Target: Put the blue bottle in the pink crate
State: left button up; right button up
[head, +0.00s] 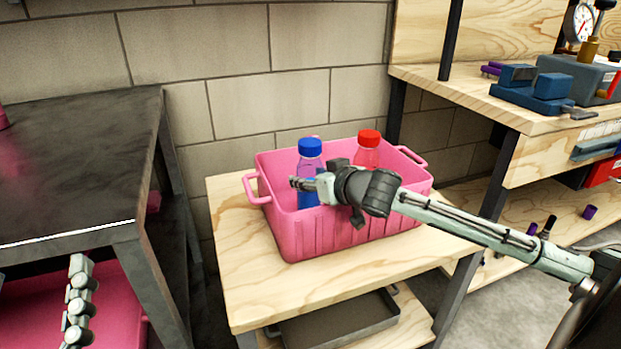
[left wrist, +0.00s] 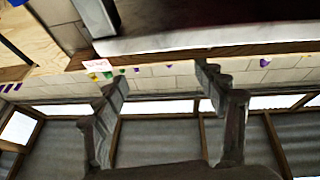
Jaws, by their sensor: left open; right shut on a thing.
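The pink crate (head: 330,236) stands on a low wooden table in the head view. The blue bottle (head: 310,149), with a blue cap, is upright within the crate's outline, its upper part above the rim. The crate's front wall hides its base, so I cannot tell whether it touches the floor of the crate. My right gripper (head: 303,184) reaches in from the right over the crate and is shut on the bottle, covering part of its body. My left gripper (left wrist: 157,82) is open and empty in the left wrist view.
A red-capped bottle (head: 368,150) stands in the crate, right of the blue one. A dark table (head: 75,160) is at the left. A wooden workbench (head: 480,100) with tools is at the right. A grey tray (head: 340,322) lies on the lower shelf.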

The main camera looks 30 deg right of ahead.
jog(key=o, duration=1.4)
jog(key=shift+f, duration=0.1)
jog(key=shift+r, duration=0.2)
pick_arm(q)
notch_tip(320, 180, down, 10)
jog(key=w+a+g+y+p, duration=0.2)
jog(key=g+y, duration=0.1)
jog(key=g, duration=0.1)
jog(key=shift+w+a+g, duration=0.15)
jog(key=shift+a+g, duration=0.25)
pick_arm(e)
jog(key=v, duration=1.2)
pick_arm(q)
jog(key=shift+r, duration=0.1)
